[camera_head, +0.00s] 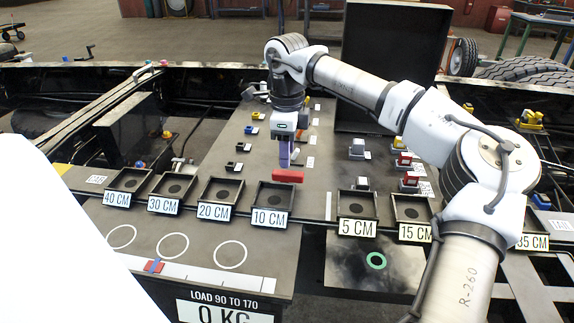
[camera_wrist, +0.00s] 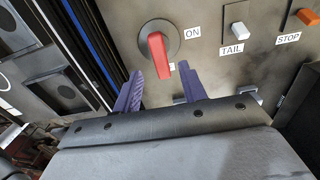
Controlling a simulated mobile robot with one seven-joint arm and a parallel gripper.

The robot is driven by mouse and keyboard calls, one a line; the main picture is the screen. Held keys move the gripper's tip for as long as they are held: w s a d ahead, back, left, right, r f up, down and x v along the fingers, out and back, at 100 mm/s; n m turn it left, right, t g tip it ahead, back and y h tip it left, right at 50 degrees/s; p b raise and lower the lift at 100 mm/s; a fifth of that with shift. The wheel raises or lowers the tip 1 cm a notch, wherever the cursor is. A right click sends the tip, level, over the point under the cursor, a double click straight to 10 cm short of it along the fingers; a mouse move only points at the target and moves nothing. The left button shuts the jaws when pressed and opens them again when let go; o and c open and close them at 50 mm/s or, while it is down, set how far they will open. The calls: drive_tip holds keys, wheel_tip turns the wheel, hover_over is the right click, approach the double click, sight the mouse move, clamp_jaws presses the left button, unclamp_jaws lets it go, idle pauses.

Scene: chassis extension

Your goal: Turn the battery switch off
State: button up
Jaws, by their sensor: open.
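The battery switch is a red handle (camera_wrist: 159,55) on a round grey dial, beside a white ON label (camera_wrist: 192,33), in the wrist view. My gripper (camera_wrist: 159,80) is open, with its two purple fingers spread to either side of the handle's near end. I cannot tell if either finger touches it. In the head view the purple fingers of my gripper (camera_head: 285,155) point down just above a red bar (camera_head: 288,176), which looks like the same handle. Part of the dial is hidden behind the handle.
A white TAIL switch (camera_wrist: 238,34) and an orange STOP switch (camera_wrist: 306,17) are to the right on the panel. Labelled trays, such as the 10 CM tray (camera_head: 275,200), line the near edge. A tall dark box (camera_head: 392,45) stands behind my arm.

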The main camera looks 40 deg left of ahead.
sight(287, 172)
wheel_tip(287, 172, up, 9)
drive_tip(key=shift+f, duration=0.2)
idle(0.5)
